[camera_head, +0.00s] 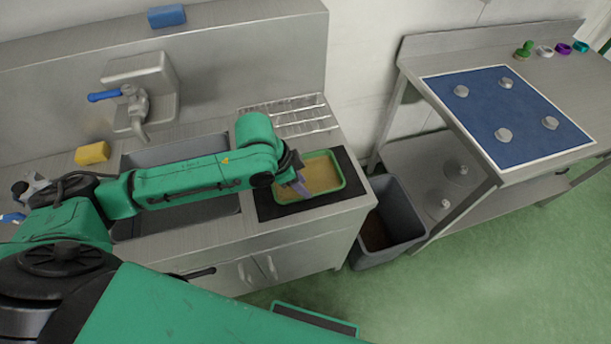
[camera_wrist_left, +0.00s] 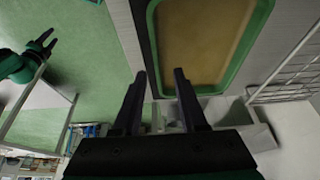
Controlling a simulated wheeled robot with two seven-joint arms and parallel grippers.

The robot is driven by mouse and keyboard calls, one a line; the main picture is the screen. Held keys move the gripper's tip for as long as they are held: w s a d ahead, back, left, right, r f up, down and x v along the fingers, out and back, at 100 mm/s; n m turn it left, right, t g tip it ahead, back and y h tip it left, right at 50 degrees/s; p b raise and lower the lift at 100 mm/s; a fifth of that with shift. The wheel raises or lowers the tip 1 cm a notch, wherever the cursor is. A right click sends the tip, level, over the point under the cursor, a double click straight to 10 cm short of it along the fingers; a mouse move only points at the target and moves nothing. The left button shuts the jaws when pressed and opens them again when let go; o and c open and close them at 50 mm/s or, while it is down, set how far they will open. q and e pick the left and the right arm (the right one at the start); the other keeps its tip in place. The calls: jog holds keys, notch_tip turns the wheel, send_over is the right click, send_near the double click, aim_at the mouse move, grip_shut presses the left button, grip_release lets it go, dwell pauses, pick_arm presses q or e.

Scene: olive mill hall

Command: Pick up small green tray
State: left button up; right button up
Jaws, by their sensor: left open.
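The small green tray (camera_head: 341,168) has a green rim and a tan inside. It lies on a black mat (camera_head: 264,208) at the right end of the sink counter. In the left wrist view the tray (camera_wrist_left: 152,30) shows large at the top, just beyond the fingers. I cannot tell whether a finger touches the rim. My right gripper (camera_wrist_left: 49,40) shows small at the left wrist view's left edge, away from the tray, its fingers apart.
A wire rack (camera_head: 300,118) lies behind the tray. A sink (camera_head: 180,214) with a blue-handled tap (camera_head: 136,108) and a yellow sponge (camera_head: 92,153) are to the left. A grey bin (camera_head: 397,222) stands right of the counter. A steel table (camera_head: 452,60) with a blue panel (camera_head: 506,108) is farther right.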

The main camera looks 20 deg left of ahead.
aim_at(313, 194)
pick_arm(q)
jog(key=p+x, duration=0.1)
jog(key=x, duration=0.3)
jog(key=shift+w+d+f, duration=0.1)
jog(key=shift+d+f, duration=0.3)
jog(key=shift+f, duration=0.1)
jog(key=shift+c, duration=0.3)
grip_shut()
pick_arm(e)
jog(key=shift+w+a+r, duration=0.1)
jog(key=shift+w+r, duration=0.65)
jog(key=shift+w, duration=0.35)
jog(key=shift+w, duration=0.15)
